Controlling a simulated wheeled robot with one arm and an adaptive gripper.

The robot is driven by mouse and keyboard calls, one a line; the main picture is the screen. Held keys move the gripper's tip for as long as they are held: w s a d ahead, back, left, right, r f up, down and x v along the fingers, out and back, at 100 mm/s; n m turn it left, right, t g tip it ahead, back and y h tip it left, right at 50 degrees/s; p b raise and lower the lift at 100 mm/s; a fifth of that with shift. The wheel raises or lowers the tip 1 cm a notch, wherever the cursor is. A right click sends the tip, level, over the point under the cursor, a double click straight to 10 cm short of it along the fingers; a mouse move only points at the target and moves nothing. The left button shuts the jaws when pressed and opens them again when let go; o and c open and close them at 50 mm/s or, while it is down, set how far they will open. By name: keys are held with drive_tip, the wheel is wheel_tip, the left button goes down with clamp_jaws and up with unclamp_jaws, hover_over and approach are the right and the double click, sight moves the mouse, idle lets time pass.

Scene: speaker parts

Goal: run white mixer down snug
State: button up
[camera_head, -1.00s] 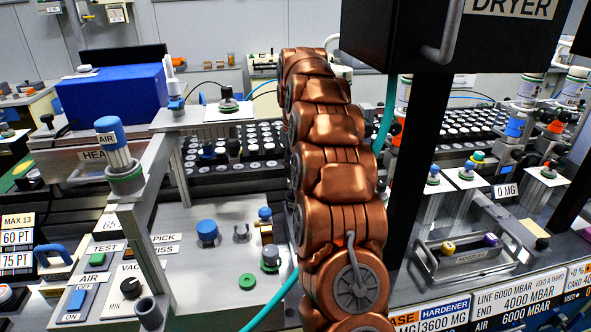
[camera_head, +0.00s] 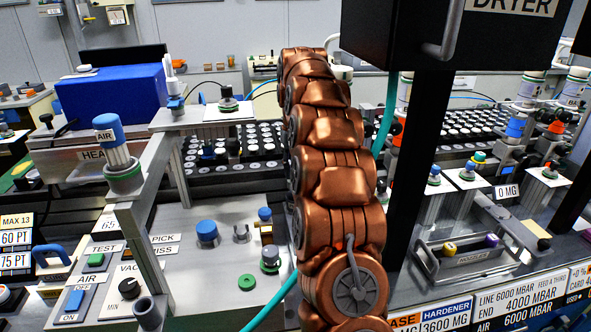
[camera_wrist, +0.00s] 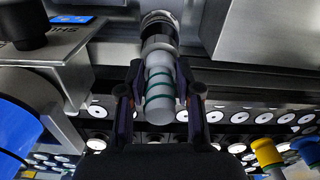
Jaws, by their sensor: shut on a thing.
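The white mixer (camera_wrist: 160,92), a pale tube with green spiral bands, is in the middle of the wrist view. My gripper (camera_wrist: 158,76) is shut on it, with one dark finger on each side. The mixer's far end meets a dark ringed collar with a silver cylinder (camera_wrist: 158,25) beyond it. I cannot tell whether it is fully seated there. In the head view my copper arm hides the gripper and the mixer.
Rows of white round caps (camera_wrist: 240,117) lie beyond the gripper. A blue cylinder (camera_wrist: 25,130) is close at left, and yellow and blue knobs (camera_wrist: 268,153) are at right. The black dryer box (camera_head: 450,35) hangs right of my arm.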

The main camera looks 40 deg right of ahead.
drive_tip(key=shift+m, duration=0.4)
drive_tip(key=shift+f+m+b, duration=0.1)
drive_tip(key=shift+m+b, duration=0.2)
drive_tip(key=shift+m, duration=0.6)
drive_tip(key=o, duration=0.7)
drive_tip(key=shift+c, duration=0.2)
drive_tip(key=shift+n+p, duration=0.35)
drive_tip(key=shift+n, duration=0.35)
